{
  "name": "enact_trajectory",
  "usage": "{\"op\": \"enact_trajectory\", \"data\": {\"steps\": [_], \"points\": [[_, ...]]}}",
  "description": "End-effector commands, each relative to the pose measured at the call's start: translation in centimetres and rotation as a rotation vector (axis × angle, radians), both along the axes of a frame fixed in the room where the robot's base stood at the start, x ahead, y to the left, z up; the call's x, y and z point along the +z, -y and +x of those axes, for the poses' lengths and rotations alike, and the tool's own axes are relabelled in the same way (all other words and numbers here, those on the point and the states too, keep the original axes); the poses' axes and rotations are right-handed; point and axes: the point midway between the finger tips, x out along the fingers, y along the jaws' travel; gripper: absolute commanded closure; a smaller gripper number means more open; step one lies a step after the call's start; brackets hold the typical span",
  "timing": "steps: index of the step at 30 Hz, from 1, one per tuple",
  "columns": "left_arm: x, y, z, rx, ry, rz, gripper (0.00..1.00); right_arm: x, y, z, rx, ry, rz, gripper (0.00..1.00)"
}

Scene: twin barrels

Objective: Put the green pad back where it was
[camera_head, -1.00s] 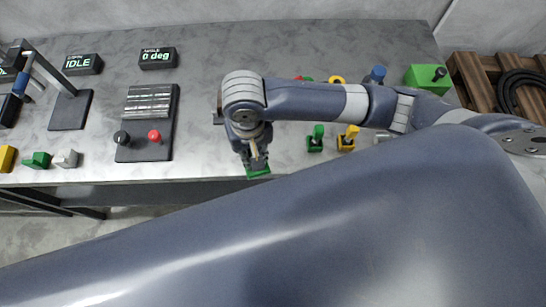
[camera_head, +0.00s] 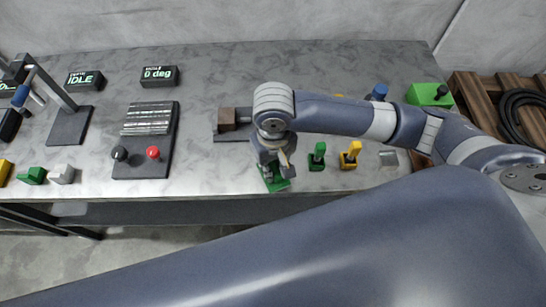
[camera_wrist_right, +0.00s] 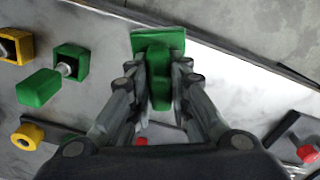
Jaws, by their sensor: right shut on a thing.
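My right gripper (camera_head: 277,167) is shut on the green pad (camera_head: 275,184), near the table's front edge and left of a green-handled piece (camera_head: 317,157). In the right wrist view the pad (camera_wrist_right: 157,42) sits between the two fingers of the gripper (camera_wrist_right: 157,85), its wide end beyond the fingertips. I cannot tell whether the pad touches the tabletop. My left gripper is not in view.
A yellow-handled piece (camera_head: 350,157) and a grey block (camera_head: 388,158) stand to the right. A brown block on a dark fixture (camera_head: 227,117) is behind the gripper. A panel with black and red knobs (camera_head: 147,140) is left. Small green (camera_head: 33,175) and white (camera_head: 62,174) pieces lie farther left.

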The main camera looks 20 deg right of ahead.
Motion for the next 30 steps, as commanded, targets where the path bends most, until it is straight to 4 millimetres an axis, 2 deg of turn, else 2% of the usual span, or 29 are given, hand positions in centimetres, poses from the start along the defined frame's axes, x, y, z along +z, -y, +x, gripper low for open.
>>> {"op": "enact_trajectory", "data": {"steps": [1,3,7,17,28,29,30], "points": [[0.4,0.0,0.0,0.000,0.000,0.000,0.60,0.2,0.4,1.2,-0.005,0.000,-0.003,1.00],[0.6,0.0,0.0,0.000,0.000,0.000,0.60,0.0,0.7,2.2,-0.002,-0.001,-0.001,1.00],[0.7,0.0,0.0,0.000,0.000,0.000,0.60,-0.3,1.0,3.3,0.000,0.000,0.000,1.00],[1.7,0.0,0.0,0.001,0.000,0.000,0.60,-3.7,1.0,3.4,0.002,-0.002,-0.001,1.00],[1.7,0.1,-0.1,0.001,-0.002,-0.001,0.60,-4.1,1.0,3.4,0.001,-0.001,0.000,1.00],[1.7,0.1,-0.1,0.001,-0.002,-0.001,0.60,-4.1,1.0,3.4,0.001,0.000,0.000,0.75],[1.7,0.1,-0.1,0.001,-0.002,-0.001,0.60,-4.1,1.0,3.4,0.001,0.000,0.000,0.66]]}}
